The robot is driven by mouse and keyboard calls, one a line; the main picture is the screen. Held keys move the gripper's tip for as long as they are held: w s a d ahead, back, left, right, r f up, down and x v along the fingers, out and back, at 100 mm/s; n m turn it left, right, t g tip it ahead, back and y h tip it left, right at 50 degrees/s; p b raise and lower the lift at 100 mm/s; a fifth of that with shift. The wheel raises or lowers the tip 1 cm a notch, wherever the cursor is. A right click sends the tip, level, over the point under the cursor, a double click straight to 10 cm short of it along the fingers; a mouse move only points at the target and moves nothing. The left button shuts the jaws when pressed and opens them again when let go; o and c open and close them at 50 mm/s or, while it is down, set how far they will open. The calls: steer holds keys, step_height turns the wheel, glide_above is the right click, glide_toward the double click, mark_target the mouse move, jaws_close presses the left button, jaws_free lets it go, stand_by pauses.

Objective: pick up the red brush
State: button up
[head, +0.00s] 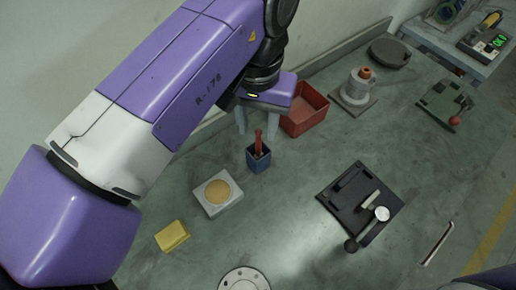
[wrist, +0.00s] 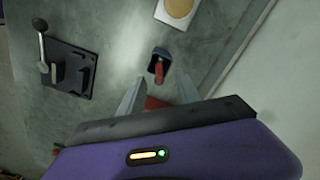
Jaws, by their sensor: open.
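The red brush (head: 258,139) stands upright in a small blue square holder (head: 258,161) on the workbench, with its red handle sticking out of the top. In the wrist view the red brush (wrist: 159,72) and the blue holder (wrist: 153,67) show just beyond my fingertips. My gripper (head: 257,124) is open and points down, above and behind the holder in the head view. In the wrist view its two grey fingers (wrist: 158,88) are spread apart with nothing between them, and the brush lies ahead of the gap. The lower part of the brush is hidden inside the holder.
A red bin (head: 305,112) stands right behind my gripper. A white block with a tan disc (head: 218,192) and a yellow sponge (head: 172,236) lie left of the holder. A black plate with a lever (head: 345,195) is to the right. Bare bench separates the holder from the black plate.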

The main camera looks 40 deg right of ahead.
steer(key=b, duration=0.4)
glide_above(258, 155)
steer(key=f, duration=0.4)
steer(key=shift+w+d+f, duration=0.2)
steer(key=shift+w+d, duration=0.05)
steer(key=shift+d, duration=0.05)
jaws_close()
